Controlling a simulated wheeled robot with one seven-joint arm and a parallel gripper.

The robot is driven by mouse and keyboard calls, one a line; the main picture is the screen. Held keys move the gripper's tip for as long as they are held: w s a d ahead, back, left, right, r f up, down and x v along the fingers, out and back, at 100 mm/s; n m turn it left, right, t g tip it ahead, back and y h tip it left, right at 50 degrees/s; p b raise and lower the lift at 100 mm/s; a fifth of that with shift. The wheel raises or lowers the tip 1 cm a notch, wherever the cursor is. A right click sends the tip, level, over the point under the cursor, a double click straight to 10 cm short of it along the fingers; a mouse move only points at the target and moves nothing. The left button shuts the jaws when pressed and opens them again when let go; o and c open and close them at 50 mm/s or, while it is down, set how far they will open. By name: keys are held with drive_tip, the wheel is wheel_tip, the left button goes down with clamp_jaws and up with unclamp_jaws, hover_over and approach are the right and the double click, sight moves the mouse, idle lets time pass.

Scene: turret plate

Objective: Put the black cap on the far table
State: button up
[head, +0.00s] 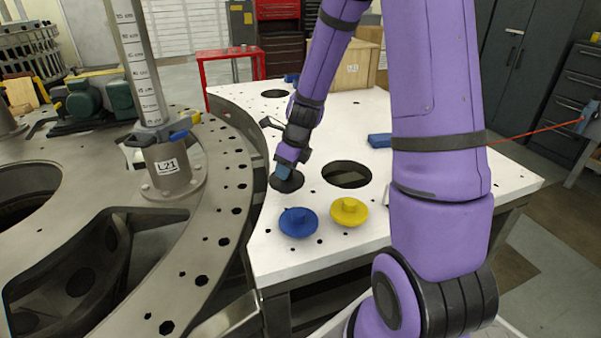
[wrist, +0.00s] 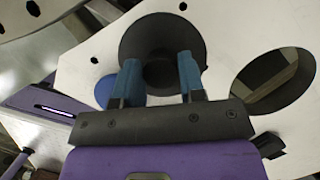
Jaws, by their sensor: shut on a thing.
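The black cap (head: 287,183) is a dark round disc with a raised grip, at the left part of the white table (head: 335,258). My gripper (head: 285,170) points down onto it and is shut on its grip. In the wrist view, the two blue fingertips (wrist: 160,78) stand on either side of the grip, and the dark disc of the cap (wrist: 163,28) spreads out beyond them. I cannot tell whether the cap touches the table top. A red table (head: 231,55) stands farther back; which surface is the far table is not clear.
A blue cap (head: 298,223) and a yellow cap (head: 349,212) lie nearer on the white table. A large open hole (head: 346,174) is right of the black cap. The grey turret plate (head: 215,205) with a measuring post (head: 172,170) is at the left.

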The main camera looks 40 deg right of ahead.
sight(297, 171)
drive_tip(key=d, duration=0.5)
drive_tip(key=shift+w+f, duration=0.25)
drive_tip(key=shift+w, duration=0.05)
drive_tip(key=shift+f, duration=1.75)
drive_tip(key=shift+f, duration=0.15)
drive_tip(key=o, duration=1)
